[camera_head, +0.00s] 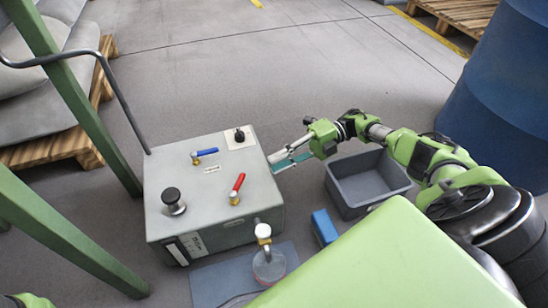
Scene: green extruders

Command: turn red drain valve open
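The red drain valve (238,186) is a red lever on a brass fitting, on top of a grey metal box (190,222). Its lever slants up and to the right from the fitting. My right gripper (272,163) reaches in from the right at the box's right edge. Its two fingers, one whitish and one teal, are apart with nothing visible between them. It is to the right of the red lever and apart from it. Only a small green and black part of my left arm shows at the bottom left corner; its fingers are out of view.
A blue lever valve (205,152), a black switch (239,136) and a black knob (173,200) are also on the box. A glass jar (269,266) stands in front under a spout. A grey bin (366,184) and blue block (324,227) lie right. Green posts (75,105) stand left.

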